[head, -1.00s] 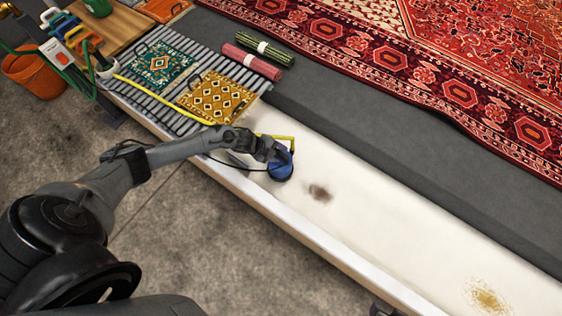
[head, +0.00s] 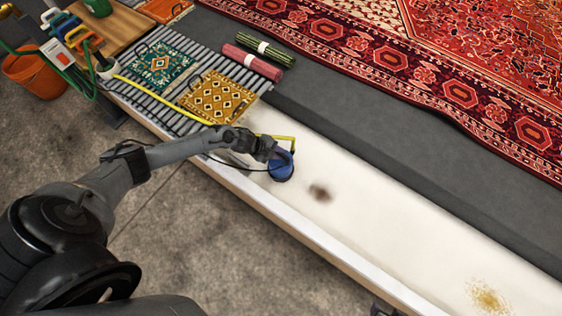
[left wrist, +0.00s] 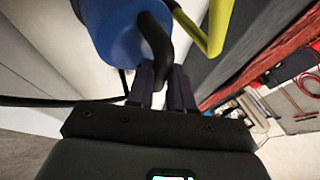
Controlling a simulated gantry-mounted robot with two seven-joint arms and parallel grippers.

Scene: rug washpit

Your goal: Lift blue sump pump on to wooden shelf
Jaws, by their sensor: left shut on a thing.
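The blue sump pump (head: 281,167) is a small rounded body with a dark handle and a yellow hose. It is at the white floor of the wash pit; I cannot tell whether it touches it. My left gripper (head: 272,154) is shut on its dark handle. The left wrist view shows the pump's blue body (left wrist: 115,30) beyond the fingers (left wrist: 160,85), with the handle at their tips. A brown wooden surface (head: 110,27), which looks like the wooden shelf, is at the upper left.
The slatted rack (head: 195,58) holds a teal mat (head: 158,65) and a gold mat (head: 217,97). Rolled rugs (head: 252,61) lie beyond. An orange bucket (head: 36,72) and coloured-handled tools (head: 75,35) are at the left. The yellow hose (head: 150,92) crosses the rack.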

